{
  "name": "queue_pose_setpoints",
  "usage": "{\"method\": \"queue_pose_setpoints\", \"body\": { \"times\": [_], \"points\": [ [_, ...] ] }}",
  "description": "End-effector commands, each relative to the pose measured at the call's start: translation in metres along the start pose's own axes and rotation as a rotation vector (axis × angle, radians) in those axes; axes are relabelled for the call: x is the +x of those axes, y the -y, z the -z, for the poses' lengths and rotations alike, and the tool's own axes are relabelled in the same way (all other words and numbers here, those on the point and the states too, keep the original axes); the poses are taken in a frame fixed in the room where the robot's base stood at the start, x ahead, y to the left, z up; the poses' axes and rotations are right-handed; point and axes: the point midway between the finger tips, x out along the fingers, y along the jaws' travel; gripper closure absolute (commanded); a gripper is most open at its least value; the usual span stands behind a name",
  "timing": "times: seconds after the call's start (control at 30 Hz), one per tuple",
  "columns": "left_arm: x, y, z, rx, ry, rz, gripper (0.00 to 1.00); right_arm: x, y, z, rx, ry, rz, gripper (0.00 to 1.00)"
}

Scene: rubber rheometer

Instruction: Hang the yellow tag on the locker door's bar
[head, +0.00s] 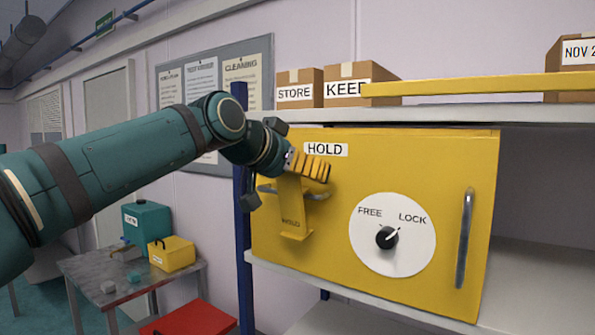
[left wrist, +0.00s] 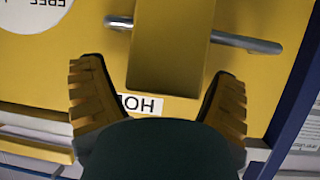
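The yellow tag (head: 291,207), marked HOLD, is upright against the front of the yellow locker door (head: 345,268). It crosses in front of the door's short grey bar (head: 318,194), which shows on both sides of it; whether it is hooked over the bar is hidden. My left gripper (head: 309,168) is at the tag's upper end. In the left wrist view, my left gripper's fingers (left wrist: 157,92) are spread wide, with gaps to the tag (left wrist: 170,45) between them. The bar shows there too (left wrist: 247,43). My right gripper is not in view.
The door has a FREE/LOCK dial (head: 388,238), pointer toward LOCK, and a vertical handle (head: 465,238). Boxes (head: 358,84) stand on the shelf above, behind a yellow rail (head: 480,87). A blue post (head: 243,262) borders the locker's left. A table (head: 95,272) with boxes stands lower left.

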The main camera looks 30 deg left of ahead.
Motion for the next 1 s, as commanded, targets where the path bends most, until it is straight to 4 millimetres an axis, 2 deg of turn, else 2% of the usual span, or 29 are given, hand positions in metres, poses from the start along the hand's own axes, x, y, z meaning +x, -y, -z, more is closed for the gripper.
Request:
{"method": "queue_pose_setpoints", "body": {
  "times": [0.23,0.37,0.8,1.0],
  "points": [
    [-0.001,0.0,0.0,0.0,0.0,0.0,0.12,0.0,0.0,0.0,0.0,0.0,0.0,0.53],
    [-0.012,0.0,0.0,0.0,-0.001,0.001,0.12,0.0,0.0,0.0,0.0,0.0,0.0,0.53],
    [-0.095,0.0,0.0,0.0,-0.003,0.001,0.12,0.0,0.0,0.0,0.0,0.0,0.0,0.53],
    [-0.116,0.0,0.0,0.0,-0.001,0.0,0.12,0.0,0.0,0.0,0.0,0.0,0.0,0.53]
  ]
}}
